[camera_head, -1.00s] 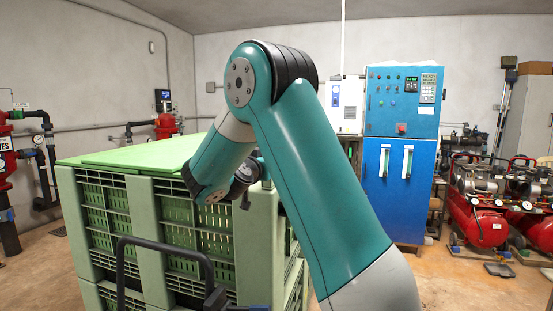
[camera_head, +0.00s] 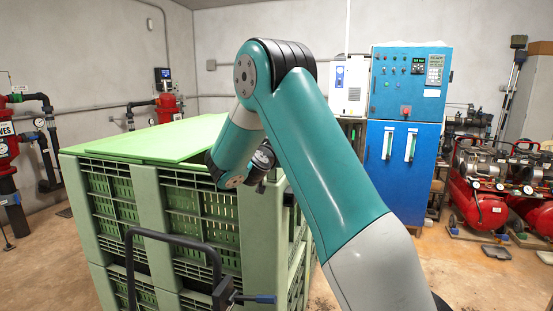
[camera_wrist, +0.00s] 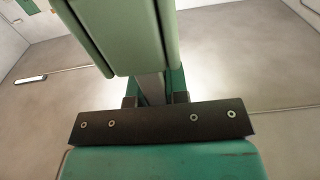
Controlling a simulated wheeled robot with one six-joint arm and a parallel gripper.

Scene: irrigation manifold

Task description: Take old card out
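I cannot make out an old card for certain in either view. My gripper, in the head view, is at the far end of my teal arm, above the near side of the green crates. Its fingers cannot be made out there. The wrist view shows a dark bar with bolts, green parts and a pale wall or ceiling behind. No held thing can be made out.
Stacked green crates (camera_head: 158,214) with a flat lid (camera_head: 185,138) stand close in front. A blue control cabinet (camera_head: 405,167) stands behind my arm. Red compressor tanks (camera_head: 477,203) are at right. Red valves and black pipes (camera_head: 45,140) line the left wall. Some floor is clear at lower right.

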